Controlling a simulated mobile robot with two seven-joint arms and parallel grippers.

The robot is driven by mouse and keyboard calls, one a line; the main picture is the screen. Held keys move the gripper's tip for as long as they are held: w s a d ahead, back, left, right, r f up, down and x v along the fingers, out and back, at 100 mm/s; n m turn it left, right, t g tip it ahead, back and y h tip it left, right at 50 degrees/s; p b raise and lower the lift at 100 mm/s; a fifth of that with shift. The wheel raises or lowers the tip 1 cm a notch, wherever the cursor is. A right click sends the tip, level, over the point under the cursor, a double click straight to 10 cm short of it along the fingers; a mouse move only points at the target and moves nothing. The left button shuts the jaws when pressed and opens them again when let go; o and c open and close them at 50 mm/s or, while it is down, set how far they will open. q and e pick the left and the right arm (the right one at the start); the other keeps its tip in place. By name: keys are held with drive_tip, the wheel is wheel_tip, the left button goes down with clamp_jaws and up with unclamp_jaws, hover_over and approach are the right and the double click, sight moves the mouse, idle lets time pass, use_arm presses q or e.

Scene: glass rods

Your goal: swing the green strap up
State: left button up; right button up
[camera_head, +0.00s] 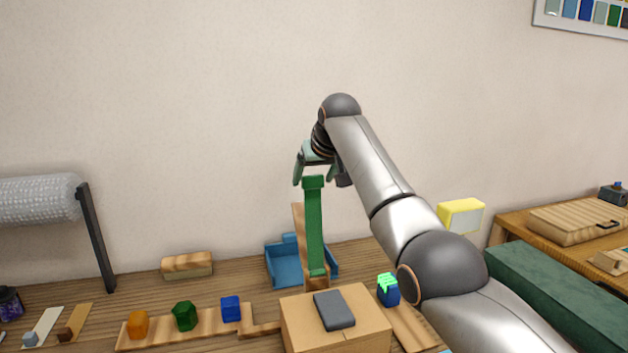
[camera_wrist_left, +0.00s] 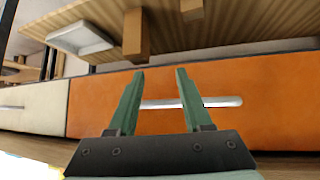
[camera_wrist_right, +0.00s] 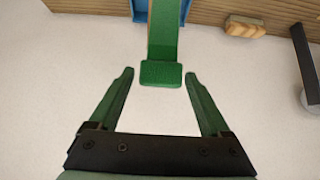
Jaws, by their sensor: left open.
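The green strap (camera_head: 314,228) stands nearly upright in the head view, beside a wooden upright (camera_head: 298,222). Its wider end tab is at the top. My right gripper (camera_head: 318,172) is at that top end, partly hidden by its own arm. In the right wrist view the strap's tab (camera_wrist_right: 161,74) lies between the two open fingertips (camera_wrist_right: 158,76), with a gap on each side. My left gripper (camera_wrist_left: 155,75) is open and empty in the left wrist view, in front of an orange drawer front (camera_wrist_left: 240,105). It is not in the head view.
A cardboard box (camera_head: 355,323) with a grey block (camera_head: 334,310) on it stands in front of the strap. A blue tray (camera_head: 285,271) is behind it. A dark blue block with a green top (camera_head: 388,291) stands to the right.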

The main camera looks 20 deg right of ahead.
drive_tip(key=shift+o, duration=0.8)
drive_tip(key=shift+f, duration=0.3)
drive_tip(key=shift+s+r+b, duration=0.2)
drive_tip(key=shift+s+b, duration=0.05)
drive_tip(key=shift+b, duration=0.15)
drive_tip(key=b+v, duration=0.2)
drive_tip(key=v, duration=0.2)
drive_tip(key=shift+s+r, duration=0.2)
drive_tip(key=b+v, duration=0.1)
drive_tip(key=v, duration=0.6)
drive_tip(key=shift+r, duration=0.25)
